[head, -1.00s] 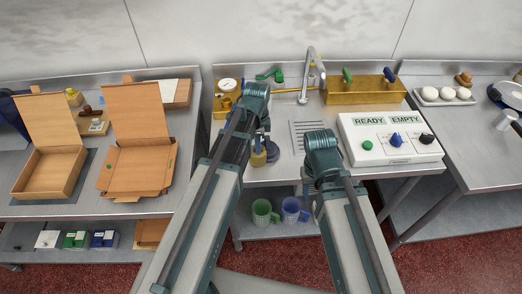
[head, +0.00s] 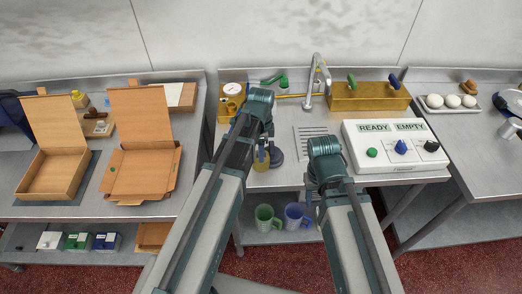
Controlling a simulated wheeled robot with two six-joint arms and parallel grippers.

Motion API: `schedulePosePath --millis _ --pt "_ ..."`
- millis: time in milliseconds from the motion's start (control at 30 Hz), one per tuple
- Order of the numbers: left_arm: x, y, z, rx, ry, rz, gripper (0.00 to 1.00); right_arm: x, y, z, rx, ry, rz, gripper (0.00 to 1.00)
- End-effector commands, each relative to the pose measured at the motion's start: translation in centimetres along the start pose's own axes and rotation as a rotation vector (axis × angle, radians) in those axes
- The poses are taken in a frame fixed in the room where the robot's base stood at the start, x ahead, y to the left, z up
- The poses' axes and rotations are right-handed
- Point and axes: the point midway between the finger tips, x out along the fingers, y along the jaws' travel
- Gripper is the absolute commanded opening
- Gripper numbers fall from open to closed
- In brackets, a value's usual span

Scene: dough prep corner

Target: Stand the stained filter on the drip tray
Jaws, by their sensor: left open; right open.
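A slotted grille (head: 312,130), apparently the drip tray, is set in the middle bench, partly behind my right arm. I cannot pick out the stained filter with certainty. A green-handled piece (head: 352,81) and a blue-handled piece (head: 394,80) stand at the brass-coloured box (head: 369,97) behind the control panel. A small yellow piece (head: 262,161) and a dark round piece (head: 277,155) are beside my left arm. Both arms reach up over the bench with their teal joints nearest it.
A white panel (head: 395,158) marked READY and EMPTY fills the bench's right. A tap (head: 317,75) stands at the back. Open cartons (head: 140,175) lie on the left bench. A green mug (head: 266,216) and a blue mug (head: 295,214) are on the lower shelf.

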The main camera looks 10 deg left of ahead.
Motion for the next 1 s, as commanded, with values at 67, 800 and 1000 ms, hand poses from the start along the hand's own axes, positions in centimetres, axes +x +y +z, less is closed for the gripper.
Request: schedulePosePath --millis 67,800,1000 --pt "-0.7 0.0 0.0 0.0 0.0 0.0 0.47 -0.7 0.1 0.0 0.0 0.0 0.0 0.5" --pt "-10.9 0.0 0.0 0.0 0.0 0.0 0.47 -10.8 1.0 0.6 0.009 0.0 -0.002 0.5" --pt "-12.2 0.0 0.0 0.0 0.0 0.0 0.47 -12.1 1.1 0.7 0.013 0.0 -0.003 0.5"
